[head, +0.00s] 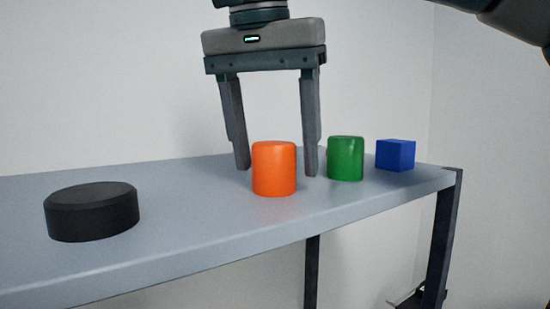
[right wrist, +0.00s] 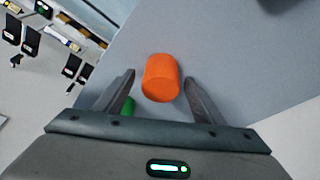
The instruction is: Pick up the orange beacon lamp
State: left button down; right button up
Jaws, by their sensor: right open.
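The orange beacon lamp (head: 274,169) is a plain upright orange cylinder standing on the grey table. My right gripper (head: 277,172) hangs over the table from above, open, with one finger to each side of the lamp in the head view. Gaps show between the lamp and both fingers. In the right wrist view the lamp (right wrist: 160,78) lies between and slightly beyond the fingertips of the open right gripper (right wrist: 159,77). Nothing is held. My left gripper is not in view.
A green cylinder (head: 345,159) stands close to the right finger, with a blue cube (head: 396,155) farther right. A black disc (head: 92,212) lies at the left. The grey table (head: 190,215) is bare between disc and lamp; its front edge runs close by.

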jog(key=shift+w+f, duration=0.2)
jog(key=shift+f, duration=0.3)
jog(key=c, duration=1.2)
jog(key=shift+r, duration=0.15)
